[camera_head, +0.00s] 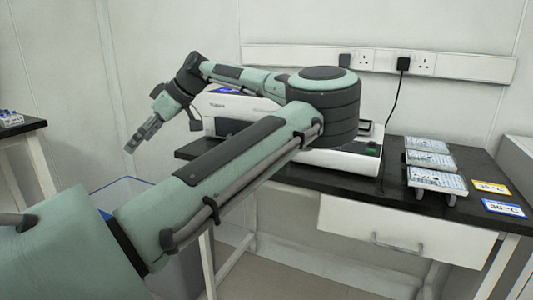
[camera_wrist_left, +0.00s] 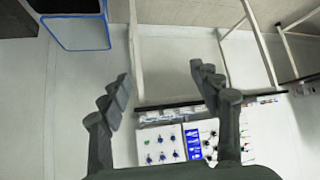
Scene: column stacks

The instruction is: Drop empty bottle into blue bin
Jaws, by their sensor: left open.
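The blue-rimmed bin (camera_head: 120,192) stands on the floor left of the dark bench, partly hidden behind my left arm. In the left wrist view the bin (camera_wrist_left: 76,48) shows at the top left, cut by the frame edge. My left gripper (camera_head: 137,146) is raised above and behind the bin, near the wall. In the left wrist view its two fingers (camera_wrist_left: 160,78) are spread apart with nothing between them. No bottle can be made out in either view. My right gripper is not in view.
The dark bench (camera_head: 395,200) carries a white instrument (camera_head: 340,158), several plates (camera_head: 436,180) and temperature labels (camera_head: 504,208). A side table (camera_head: 22,127) at the left holds a rack with blue items. In the left wrist view, trays (camera_wrist_left: 160,145) of small items lie below the fingers.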

